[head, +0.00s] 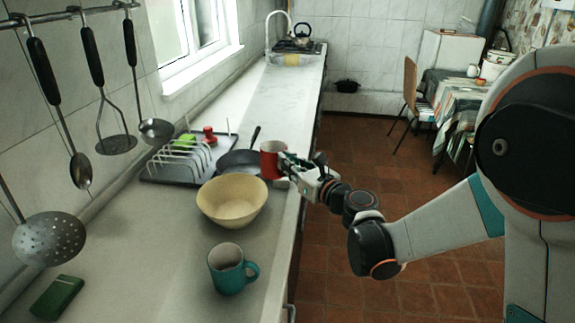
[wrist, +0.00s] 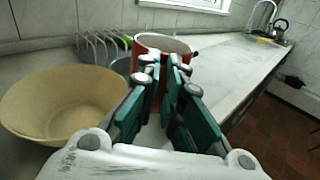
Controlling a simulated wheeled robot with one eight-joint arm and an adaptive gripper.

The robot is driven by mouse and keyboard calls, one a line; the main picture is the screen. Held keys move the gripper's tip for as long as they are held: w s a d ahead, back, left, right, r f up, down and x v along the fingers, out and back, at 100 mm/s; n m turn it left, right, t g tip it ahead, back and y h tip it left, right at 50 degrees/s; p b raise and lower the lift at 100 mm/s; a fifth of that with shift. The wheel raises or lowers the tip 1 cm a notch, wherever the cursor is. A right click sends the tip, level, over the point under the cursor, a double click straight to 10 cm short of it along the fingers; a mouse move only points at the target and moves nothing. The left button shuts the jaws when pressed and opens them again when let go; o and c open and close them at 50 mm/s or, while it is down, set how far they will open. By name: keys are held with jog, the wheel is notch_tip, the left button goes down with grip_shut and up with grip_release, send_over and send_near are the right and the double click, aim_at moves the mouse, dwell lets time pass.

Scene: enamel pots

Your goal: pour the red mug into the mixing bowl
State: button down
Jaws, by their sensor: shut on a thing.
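The red mug (head: 270,159) is upright just behind and right of the mixing bowl in the head view. It also shows in the wrist view (wrist: 150,43), straight ahead between my fingertips, partly hidden by them. My gripper (head: 290,164) reaches in from the right and is shut on the red mug; in the wrist view my gripper's fingers (wrist: 168,68) meet its near side. The cream mixing bowl (head: 232,201) stands on the counter and looks empty. It fills the left of the wrist view (wrist: 65,103). I cannot tell whether the mug touches the counter.
A teal mug (head: 231,269) stands in front of the bowl. A dark pan (head: 240,160) and a dish rack (head: 180,160) are behind it. A green item (head: 57,297) lies at front left. Utensils hang on the left wall. The far counter (head: 275,90) is clear.

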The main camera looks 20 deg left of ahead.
jog(key=shift+s+a+r+n, duration=0.1)
jog(key=shift+s+a+n, duration=0.1)
jog(key=shift+s+n, duration=0.1)
dwell(0.4)
